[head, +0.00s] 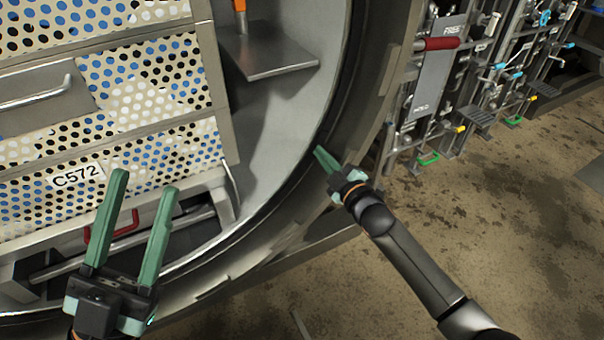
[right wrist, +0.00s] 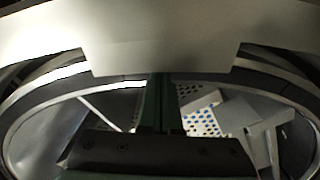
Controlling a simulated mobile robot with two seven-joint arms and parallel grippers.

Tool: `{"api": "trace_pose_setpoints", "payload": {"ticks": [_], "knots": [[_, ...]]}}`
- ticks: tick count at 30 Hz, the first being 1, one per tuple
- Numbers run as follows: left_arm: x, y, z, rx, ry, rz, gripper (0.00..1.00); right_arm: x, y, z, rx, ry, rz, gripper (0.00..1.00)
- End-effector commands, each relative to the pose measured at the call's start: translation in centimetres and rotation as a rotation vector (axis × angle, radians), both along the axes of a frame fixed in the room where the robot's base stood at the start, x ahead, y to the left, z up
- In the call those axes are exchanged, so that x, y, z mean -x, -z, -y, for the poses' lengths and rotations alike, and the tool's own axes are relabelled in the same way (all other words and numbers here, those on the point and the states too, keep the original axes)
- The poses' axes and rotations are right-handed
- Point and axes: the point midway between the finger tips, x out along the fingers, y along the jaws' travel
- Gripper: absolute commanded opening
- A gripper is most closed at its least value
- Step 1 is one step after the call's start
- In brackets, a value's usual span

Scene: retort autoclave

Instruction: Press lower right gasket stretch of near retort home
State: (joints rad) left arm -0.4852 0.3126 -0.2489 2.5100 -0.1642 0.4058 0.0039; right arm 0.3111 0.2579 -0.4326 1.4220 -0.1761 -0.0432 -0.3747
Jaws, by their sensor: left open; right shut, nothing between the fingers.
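The near retort's round mouth fills the left and middle of the head view, with a broad grey metal rim (head: 378,100). A dark gasket band (head: 346,80) runs along the inside of the rim and curves down the lower right. My right gripper (head: 317,150) is shut and empty, its green fingertips at the band on the lower right; I cannot tell whether they touch it. In the right wrist view the shut fingers (right wrist: 158,100) point at the curved rim. My left gripper (head: 143,180) is open and empty in front of the retort's lower opening.
Perforated crates (head: 150,85), one labelled C572, stand inside the retort. A grey shelf plate (head: 268,55) sits inside at the upper middle. Racks with valves and levers (head: 500,70) stand at the upper right. The stained floor (head: 490,220) at right is clear.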

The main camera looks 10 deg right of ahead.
Motion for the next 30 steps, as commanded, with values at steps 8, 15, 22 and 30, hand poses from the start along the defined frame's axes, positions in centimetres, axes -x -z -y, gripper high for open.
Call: {"api": "trace_pose_setpoints", "payload": {"ticks": [8,15,22,30], "knots": [[0.0,-0.2,0.0,0.000,0.000,0.000,0.50,0.2,0.0,0.1,0.000,0.002,-0.001,0.00],[0.0,-1.8,0.0,0.000,0.000,-0.001,0.50,2.2,-0.2,0.8,0.001,0.002,-0.002,0.00],[0.0,-3.2,0.0,-0.001,0.001,0.000,0.50,4.3,-0.2,1.7,0.001,0.002,-0.002,0.00],[0.0,-4.6,0.0,-0.001,0.001,0.000,0.50,6.9,-0.2,2.6,0.001,0.002,-0.002,0.00]]}}
